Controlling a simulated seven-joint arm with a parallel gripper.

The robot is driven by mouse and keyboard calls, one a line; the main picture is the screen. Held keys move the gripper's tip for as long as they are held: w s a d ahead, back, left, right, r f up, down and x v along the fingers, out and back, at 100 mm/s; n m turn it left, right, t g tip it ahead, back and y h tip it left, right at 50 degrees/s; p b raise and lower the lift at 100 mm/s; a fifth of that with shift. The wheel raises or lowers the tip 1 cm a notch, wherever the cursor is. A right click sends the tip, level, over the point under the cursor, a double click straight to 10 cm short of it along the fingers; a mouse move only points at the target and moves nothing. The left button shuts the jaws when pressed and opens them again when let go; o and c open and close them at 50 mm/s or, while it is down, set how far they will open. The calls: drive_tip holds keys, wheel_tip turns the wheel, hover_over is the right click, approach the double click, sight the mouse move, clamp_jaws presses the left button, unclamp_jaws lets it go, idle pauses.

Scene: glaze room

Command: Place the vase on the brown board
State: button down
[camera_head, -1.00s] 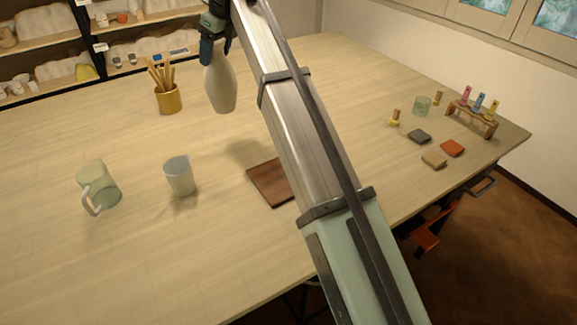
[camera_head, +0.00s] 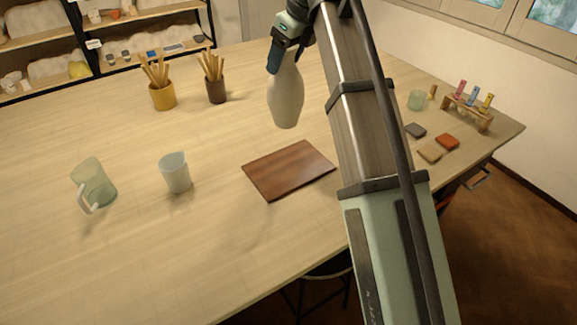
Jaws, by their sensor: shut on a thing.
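The vase (camera_head: 286,97) is pale, off-white and bottle-shaped, and hangs upright below my gripper (camera_head: 275,58). My gripper is shut on the vase's neck; its blue fingertip covers part of the neck. The vase appears to be above the table, behind the brown board in the picture. The brown board (camera_head: 287,172) is a flat, dark wooden rectangle lying on the table, in full view with nothing on it. The vase and the board are apart.
A white cup (camera_head: 176,173) and a greenish glass mug (camera_head: 93,184) stand left of the board. An ochre pot (camera_head: 163,97) and a brown pot (camera_head: 216,90) hold sticks at the back. Small tiles, a glass (camera_head: 416,100) and a rack (camera_head: 468,113) stand at right.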

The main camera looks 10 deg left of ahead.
sight(292, 105)
drive_tip(key=s, duration=0.1)
drive_tip(key=s+d+f, duration=0.1)
drive_tip(key=s+f, duration=0.1)
drive_tip(key=shift+s+d+f, duration=0.15)
drive_tip(key=shift+s+d, duration=0.05)
drive_tip(key=shift+d, duration=0.05)
drive_tip(key=shift+f, duration=4.8)
drive_tip(key=shift+c, duration=0.8)
unclamp_jaws()
drive_tip(key=shift+f, duration=0.15)
drive_tip(key=v, duration=1.2)
